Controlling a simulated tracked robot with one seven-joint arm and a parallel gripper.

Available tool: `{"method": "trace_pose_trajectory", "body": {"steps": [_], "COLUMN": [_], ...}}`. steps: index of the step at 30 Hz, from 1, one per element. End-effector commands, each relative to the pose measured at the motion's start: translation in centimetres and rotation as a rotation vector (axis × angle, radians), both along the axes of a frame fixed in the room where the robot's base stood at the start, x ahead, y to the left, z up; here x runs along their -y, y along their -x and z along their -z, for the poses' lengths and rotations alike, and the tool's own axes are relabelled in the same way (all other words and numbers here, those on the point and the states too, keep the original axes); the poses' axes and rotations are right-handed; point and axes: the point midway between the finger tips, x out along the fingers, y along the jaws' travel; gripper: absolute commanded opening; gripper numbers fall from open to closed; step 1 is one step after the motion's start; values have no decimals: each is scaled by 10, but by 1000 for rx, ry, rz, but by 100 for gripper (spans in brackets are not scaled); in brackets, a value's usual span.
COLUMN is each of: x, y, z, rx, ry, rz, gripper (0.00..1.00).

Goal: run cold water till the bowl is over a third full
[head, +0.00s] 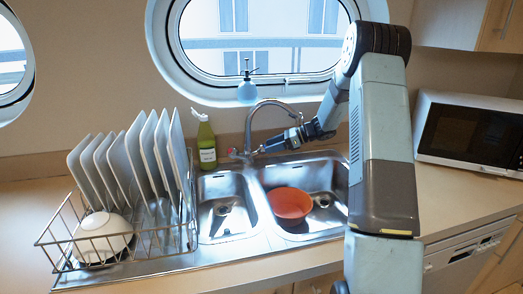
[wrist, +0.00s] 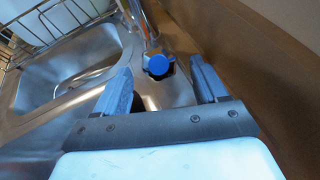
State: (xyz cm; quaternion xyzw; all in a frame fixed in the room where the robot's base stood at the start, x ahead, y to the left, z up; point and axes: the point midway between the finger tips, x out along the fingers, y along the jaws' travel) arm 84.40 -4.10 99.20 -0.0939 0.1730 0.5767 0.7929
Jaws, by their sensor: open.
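The orange bowl (head: 290,205) sits in the right basin (head: 330,180) of the steel sink. I cannot make out any water in it, and no stream shows from the curved tap (head: 249,125). A blue knob (wrist: 158,65) at the tap's base shows in the wrist view, ahead of my gripper and between the lines of its fingers. A small red knob (head: 233,152) shows left of the tap in the head view. My gripper (head: 257,149) is open and empty beside the tap's base. Its two fingers (wrist: 163,82) are apart in the wrist view; no contact with the blue knob shows.
A wire dish rack (head: 165,240) with upright plates and a white bowl (head: 102,238) stands left of the sink. A green bottle (head: 207,145) stands behind the left basin (head: 225,210). A blue spray bottle (head: 247,92) is at the window. A microwave (head: 470,130) is right.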

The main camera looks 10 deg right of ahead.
Motion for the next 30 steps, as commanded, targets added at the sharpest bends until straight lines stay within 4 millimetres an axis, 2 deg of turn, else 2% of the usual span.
{"method": "trace_pose_trajectory", "body": {"steps": [3, 9, 22, 30], "x": [-18, -37, -44, -44], "y": [-5, -12, -14, -14], "z": [8, 16, 19, 19], "rx": [0, 1, 0, 0], "ry": [-1, 0, 0, 0], "rz": [-2, -1, 0, 0], "gripper": [72, 72, 72, 47]}}
